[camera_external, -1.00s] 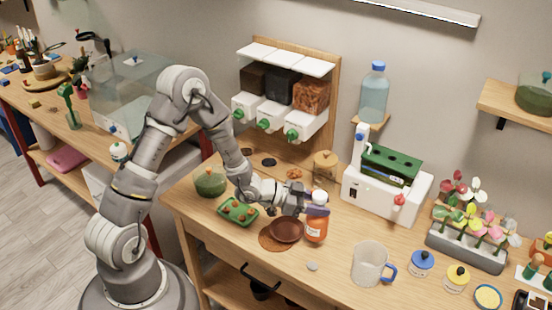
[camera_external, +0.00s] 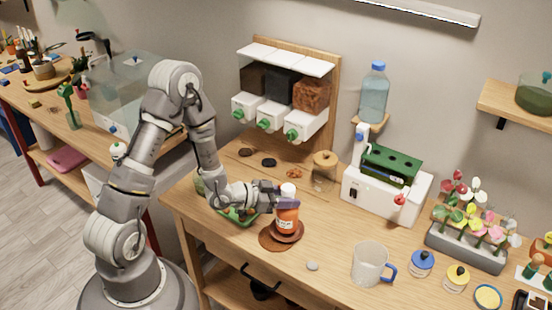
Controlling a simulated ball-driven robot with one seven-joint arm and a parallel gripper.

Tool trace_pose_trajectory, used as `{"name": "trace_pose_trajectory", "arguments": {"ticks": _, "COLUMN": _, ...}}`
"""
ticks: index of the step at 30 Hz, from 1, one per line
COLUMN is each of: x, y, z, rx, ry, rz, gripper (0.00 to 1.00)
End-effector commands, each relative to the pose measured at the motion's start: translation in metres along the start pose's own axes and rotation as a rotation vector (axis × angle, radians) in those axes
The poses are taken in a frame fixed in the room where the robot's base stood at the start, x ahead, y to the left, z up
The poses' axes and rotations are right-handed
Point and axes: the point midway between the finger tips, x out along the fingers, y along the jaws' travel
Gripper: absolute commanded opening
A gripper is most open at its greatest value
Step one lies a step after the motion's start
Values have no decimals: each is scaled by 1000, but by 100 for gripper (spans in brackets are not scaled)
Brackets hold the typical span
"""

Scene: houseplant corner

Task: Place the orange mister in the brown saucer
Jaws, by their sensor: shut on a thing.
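The orange mister (camera_external: 287,220), with a white top and a pale label, stands upright over the brown saucer (camera_external: 297,236). Whether its base touches the saucer cannot be told. The mister hides most of the middle of the saucer.
A green tray (camera_external: 240,217) lies partly under my arm. A white dispenser unit (camera_external: 385,190) stands behind. Bench space right of the saucer is clear.

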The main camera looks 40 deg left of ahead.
Motion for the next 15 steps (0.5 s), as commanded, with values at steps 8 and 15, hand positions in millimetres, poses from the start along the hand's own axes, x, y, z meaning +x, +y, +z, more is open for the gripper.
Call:
{"name": "trace_pose_trajectory", "arguments": {"ticks": 8, "x": 6, "y": 0, "z": 20, "rx": 1, "ry": 1, "rz": 0, "gripper": 0}}
{"name": "trace_pose_trajectory", "arguments": {"ticks": 15, "x": 7, "y": 0, "z": 23, "rx": 0, "ry": -1, "rz": 0, "gripper": 45}}
